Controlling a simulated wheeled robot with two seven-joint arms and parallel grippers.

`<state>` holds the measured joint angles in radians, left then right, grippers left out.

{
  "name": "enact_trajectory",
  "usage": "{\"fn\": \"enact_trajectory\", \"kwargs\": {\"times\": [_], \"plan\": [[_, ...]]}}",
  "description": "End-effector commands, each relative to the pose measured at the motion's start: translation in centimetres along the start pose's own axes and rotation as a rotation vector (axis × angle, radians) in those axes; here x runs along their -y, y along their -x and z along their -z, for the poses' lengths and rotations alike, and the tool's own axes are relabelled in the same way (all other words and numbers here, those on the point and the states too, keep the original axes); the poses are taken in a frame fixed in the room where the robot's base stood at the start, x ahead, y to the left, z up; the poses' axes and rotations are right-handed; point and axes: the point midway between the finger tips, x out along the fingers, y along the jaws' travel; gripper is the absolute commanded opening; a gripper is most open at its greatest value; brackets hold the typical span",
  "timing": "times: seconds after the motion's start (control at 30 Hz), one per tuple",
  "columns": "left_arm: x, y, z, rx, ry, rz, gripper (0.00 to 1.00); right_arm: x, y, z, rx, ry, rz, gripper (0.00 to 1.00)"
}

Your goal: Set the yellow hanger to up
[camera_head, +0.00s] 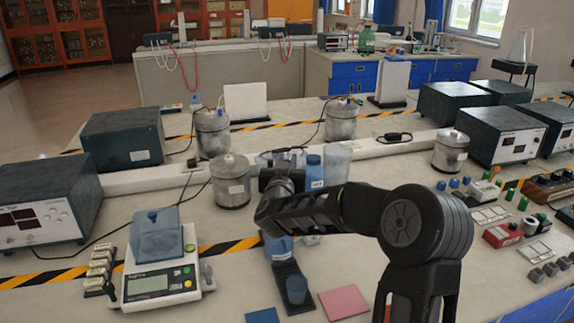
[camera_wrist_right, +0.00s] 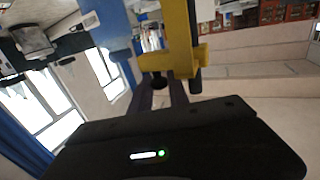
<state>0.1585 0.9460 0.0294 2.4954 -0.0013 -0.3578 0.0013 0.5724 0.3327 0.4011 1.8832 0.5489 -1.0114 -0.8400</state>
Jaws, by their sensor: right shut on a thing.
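The yellow hanger (camera_wrist_right: 182,50) shows in the wrist view as a yellow bracket-like piece with a dark knob. It sits at the tips of my right gripper (camera_wrist_right: 168,95), whose dark fingers are shut on it. In the head view my right arm reaches in from the lower right, and the right gripper (camera_head: 282,182) is over the middle of the bench. My arm and gripper hide the hanger there, and I cannot make it out. My left gripper is not in view.
A digital balance (camera_head: 160,275) stands at the left front. Metal canisters (camera_head: 231,190), a blue bottle (camera_head: 314,172) and a clear cylinder (camera_head: 337,165) stand close around the gripper. Dark instrument boxes (camera_head: 124,138) flank the bench.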

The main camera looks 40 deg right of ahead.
Motion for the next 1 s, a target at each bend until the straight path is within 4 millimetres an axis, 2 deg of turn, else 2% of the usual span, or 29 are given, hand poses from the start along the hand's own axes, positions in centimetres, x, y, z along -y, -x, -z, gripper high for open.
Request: {"fn": "enact_trajectory", "kwargs": {"times": [0.03,0.1,0.13,0.2,0.57,0.67,1.0], "plan": [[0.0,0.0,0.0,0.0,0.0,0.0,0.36,0.0,-0.1,0.9,-0.018,-0.002,-0.002,0.0],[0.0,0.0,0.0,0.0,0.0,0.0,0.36,0.0,-0.1,0.9,-0.02,-0.002,-0.003,0.0],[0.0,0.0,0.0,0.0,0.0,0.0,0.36,0.0,-0.1,0.9,-0.02,-0.002,-0.003,0.22],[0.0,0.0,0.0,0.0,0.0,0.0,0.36,0.0,-0.1,0.9,-0.019,-0.002,-0.002,0.27],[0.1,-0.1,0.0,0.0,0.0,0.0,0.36,0.0,0.4,0.5,-0.011,-0.001,0.0,0.27],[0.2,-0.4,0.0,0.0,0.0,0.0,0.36,0.1,1.4,0.5,-0.012,0.0,0.001,0.27],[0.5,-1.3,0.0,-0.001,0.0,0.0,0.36,0.1,6.8,0.5,-0.016,-0.001,0.001,0.27]]}}
